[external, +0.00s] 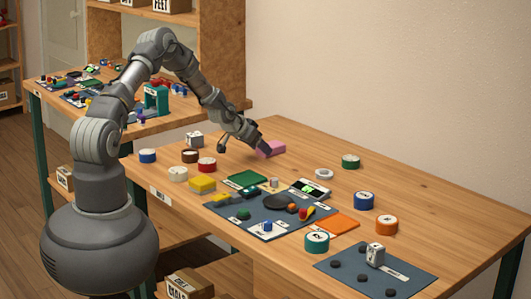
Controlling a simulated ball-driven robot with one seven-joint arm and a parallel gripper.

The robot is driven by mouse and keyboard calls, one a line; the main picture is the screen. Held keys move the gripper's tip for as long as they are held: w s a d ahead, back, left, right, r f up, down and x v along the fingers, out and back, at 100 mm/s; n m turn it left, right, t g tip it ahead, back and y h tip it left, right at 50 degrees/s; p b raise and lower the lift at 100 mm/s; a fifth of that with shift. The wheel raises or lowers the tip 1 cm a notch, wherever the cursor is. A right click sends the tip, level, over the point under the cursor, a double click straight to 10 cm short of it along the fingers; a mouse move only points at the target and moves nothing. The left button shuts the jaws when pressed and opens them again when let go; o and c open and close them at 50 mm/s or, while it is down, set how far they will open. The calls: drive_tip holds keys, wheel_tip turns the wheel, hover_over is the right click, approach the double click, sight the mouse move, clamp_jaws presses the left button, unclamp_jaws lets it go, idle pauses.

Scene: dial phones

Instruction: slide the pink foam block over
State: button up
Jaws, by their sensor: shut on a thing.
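The pink foam block (273,147) lies on the wooden table, near its back edge by the wall. My gripper (263,148) is low over the table at the left end of the block, with its fingers pointing down and right. It is shut on the pink foam block, and the fingers hide part of that end. The block appears to rest on the table top; any small gap under it cannot be told.
Tape rolls in several colours stand around, such as a red one (207,164) and a green one (350,161). A dark mat (235,226) with small items and a second mat (340,284) lie in front.

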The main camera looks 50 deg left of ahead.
drive_tip(key=shift+d+b, duration=0.7)
drive_tip(key=shift+d, duration=4.4)
drive_tip(key=o, duration=1.1)
drive_tip(key=p+v, duration=0.2)
drive_tip(key=v, duration=0.5)
drive_tip(key=shift+r+p, duration=0.15)
drive_tip(key=shift+p, duration=0.15)
drive_tip(key=shift+s+r, duration=0.1)
drive_tip(key=shift+s, duration=0.2)
drive_tip(key=shift+r, duration=0.1)
